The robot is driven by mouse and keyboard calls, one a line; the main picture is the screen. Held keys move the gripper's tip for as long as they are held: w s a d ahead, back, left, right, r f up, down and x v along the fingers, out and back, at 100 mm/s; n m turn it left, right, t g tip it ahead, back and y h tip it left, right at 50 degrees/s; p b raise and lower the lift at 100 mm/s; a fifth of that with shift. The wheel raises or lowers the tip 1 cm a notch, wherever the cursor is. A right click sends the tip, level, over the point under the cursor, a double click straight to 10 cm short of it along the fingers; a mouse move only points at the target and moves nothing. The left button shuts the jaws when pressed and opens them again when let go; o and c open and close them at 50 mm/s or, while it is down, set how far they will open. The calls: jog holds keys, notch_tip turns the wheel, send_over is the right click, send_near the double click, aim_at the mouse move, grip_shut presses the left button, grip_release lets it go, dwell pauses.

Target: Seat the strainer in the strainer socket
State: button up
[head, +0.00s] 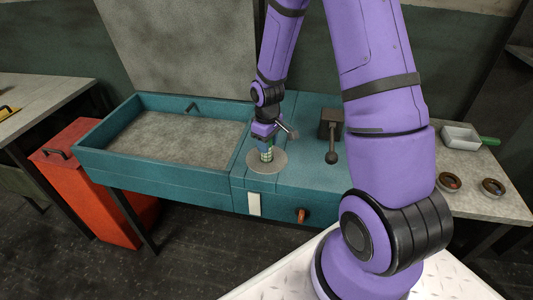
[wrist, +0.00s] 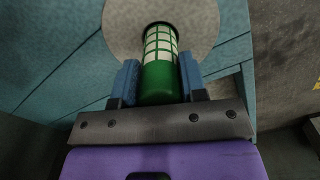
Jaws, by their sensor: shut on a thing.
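My gripper (wrist: 160,82) is shut on the strainer (wrist: 160,50), a green cylinder with a pale mesh in a green grid. Its blue fingers press the strainer's solid green part from both sides. The mesh end points at a round grey disc (wrist: 112,20) on the teal bench. In the head view the strainer (head: 267,154) stands roughly upright below my gripper (head: 265,143), over the grey disc (head: 254,164). A dark rim shows around the strainer's far end in the wrist view. I cannot tell how deep that end sits; the strainer hides the socket itself.
A dark lever with a ball end (head: 331,157) stands right of the disc. A teal tray (head: 100,162) with a grey bed lies left. An orange knob (head: 302,215) is on the bench front. Two small ring parts (head: 449,182) and a scoop (head: 461,137) lie on the right table.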

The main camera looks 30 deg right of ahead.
jog(key=shift+f, duration=2.15)
jog(key=shift+f, duration=0.1)
jog(key=o, duration=0.9)
jog(key=shift+o, duration=0.2)
notch_tip(320, 180, up, 12)
jog(key=shift+r, duration=0.1)
jog(key=s+a+r+m+t, duration=0.25)
jog(key=s+r, duration=0.45)
jog(key=r, duration=0.5)
jog(key=s+a+r+m+t, duration=0.1)
jog(key=s+a+r, duration=0.2)
jog(key=s+r, duration=0.65)
jog(key=s+a+r+t, duration=0.1)
jog(key=s+r, duration=0.4)
jog(key=s, duration=0.2)
jog(key=shift+r+m+t, duration=0.15)
jog(key=shift+m+t, duration=0.2)
jog(key=shift+m, duration=0.1)
